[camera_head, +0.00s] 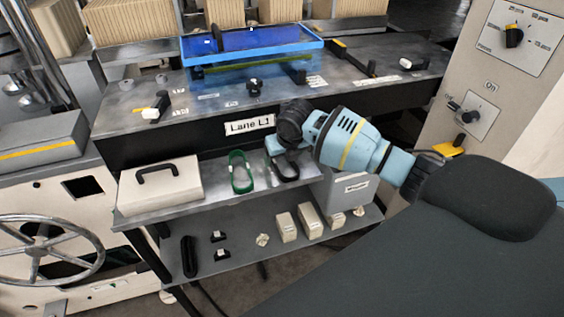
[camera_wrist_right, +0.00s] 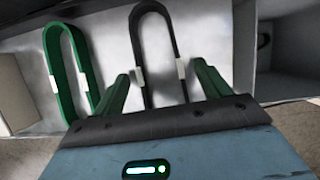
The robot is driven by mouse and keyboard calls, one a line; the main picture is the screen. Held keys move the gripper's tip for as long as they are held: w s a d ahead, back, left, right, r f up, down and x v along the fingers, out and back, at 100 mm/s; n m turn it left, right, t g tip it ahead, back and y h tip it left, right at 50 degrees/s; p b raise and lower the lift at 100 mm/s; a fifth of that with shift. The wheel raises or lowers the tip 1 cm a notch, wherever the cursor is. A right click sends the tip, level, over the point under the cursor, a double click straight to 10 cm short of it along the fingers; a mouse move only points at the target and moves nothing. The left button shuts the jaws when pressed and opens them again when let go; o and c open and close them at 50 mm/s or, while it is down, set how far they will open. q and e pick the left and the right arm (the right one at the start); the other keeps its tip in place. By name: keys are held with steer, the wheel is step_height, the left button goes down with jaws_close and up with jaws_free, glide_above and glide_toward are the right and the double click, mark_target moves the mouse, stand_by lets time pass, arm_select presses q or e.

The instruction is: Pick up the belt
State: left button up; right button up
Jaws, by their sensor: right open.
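Two looped belts lie on the middle shelf: a green belt (camera_head: 242,190) and, to its right, a black belt (camera_head: 288,179). In the right wrist view the green belt (camera_wrist_right: 52,62) lies left of my gripper. The black belt (camera_wrist_right: 152,7) runs lengthwise between the fingers of my right gripper (camera_wrist_right: 164,82). Those fingers are green, spread apart, with a gap on each side of the belt. In the head view my right gripper (camera_head: 279,155) is over the black belt and partly hides it; height above the shelf is unclear. My left gripper is not seen.
A pale case with a black handle (camera_head: 160,186) stands left of the belts on the shelf (camera_head: 215,196). A grey box (camera_head: 350,187) is to the right. The worktop above, labelled Lane L1, overhangs and bears a blue tray (camera_head: 300,45). Boxes stand on the lower shelf.

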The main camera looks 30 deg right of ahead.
steer(key=shift+f, duration=0.1)
steer(key=c, duration=1.1)
steer(key=shift+w+r, duration=0.1)
steer(key=shift+r, duration=0.5)
step_height(320, 180, up, 2)
steer(key=shift+r, duration=0.1)
steer(key=s+d, duration=0.2)
steer(key=s, duration=0.5)
steer(key=s+d+r, duration=0.1)
steer(key=s+d, duration=0.1)
steer(key=s, duration=0.6)
steer(key=shift+s+d+r, duration=0.25)
steer(key=shift+d+r, duration=0.05)
